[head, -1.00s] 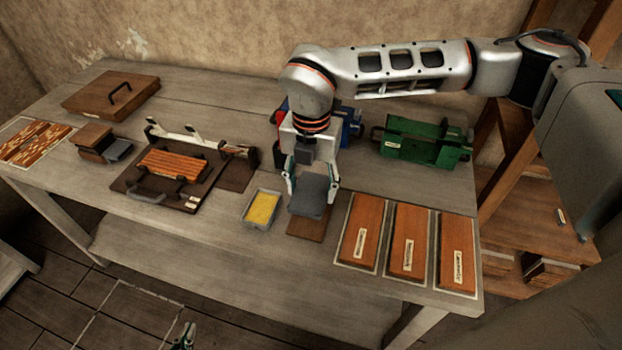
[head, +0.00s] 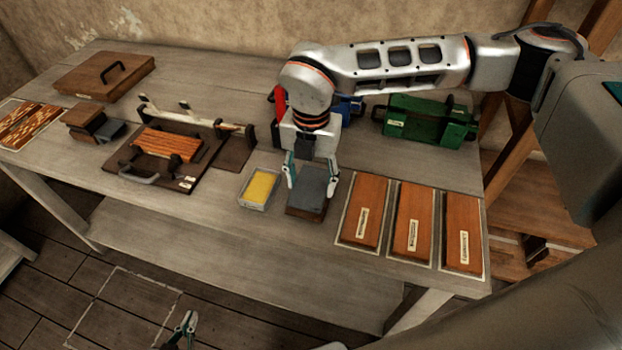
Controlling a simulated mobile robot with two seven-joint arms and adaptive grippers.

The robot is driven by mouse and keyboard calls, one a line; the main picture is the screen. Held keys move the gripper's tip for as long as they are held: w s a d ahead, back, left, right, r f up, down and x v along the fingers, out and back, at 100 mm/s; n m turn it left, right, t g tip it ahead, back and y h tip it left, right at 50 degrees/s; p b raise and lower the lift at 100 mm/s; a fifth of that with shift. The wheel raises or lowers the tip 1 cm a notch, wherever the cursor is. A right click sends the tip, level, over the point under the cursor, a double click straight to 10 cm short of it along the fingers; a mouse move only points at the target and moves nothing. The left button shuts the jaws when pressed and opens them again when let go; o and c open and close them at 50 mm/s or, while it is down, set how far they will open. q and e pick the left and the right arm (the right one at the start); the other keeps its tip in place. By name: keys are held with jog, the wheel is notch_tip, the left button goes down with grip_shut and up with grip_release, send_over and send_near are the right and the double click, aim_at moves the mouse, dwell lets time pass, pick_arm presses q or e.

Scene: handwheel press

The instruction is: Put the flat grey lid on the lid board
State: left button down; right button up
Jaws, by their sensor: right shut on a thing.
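The flat grey lid (head: 309,188) is between the fingers of my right gripper (head: 310,184), which is shut on it. The lid lies low over the brown lid board (head: 303,213) and covers most of it; only the board's front edge shows. The lid looks level and at or very close to the board, but I cannot tell whether they touch. My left gripper (head: 186,323) is low at the bottom edge, over the floor and away from the table; its finger gap is unclear.
A grey tin with a yellow pad (head: 260,188) stands just left of the board. Framed orange-brown blocks (head: 411,220) lie to its right. Behind stand a green fixture (head: 428,120) and a blue one (head: 349,108). A press with a ribbed block (head: 168,145) is further left.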

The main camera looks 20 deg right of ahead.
jog(key=shift+f+b, duration=0.5)
jog(key=shift+f, duration=0.2)
dwell(0.4)
jog(key=o, duration=1.6)
jog(key=shift+r, duration=0.15)
jog(key=shift+r+p, duration=1.1)
jog(key=shift+r, duration=0.9)
jog(key=shift+r+p, duration=0.55)
jog(key=shift+r, duration=0.85)
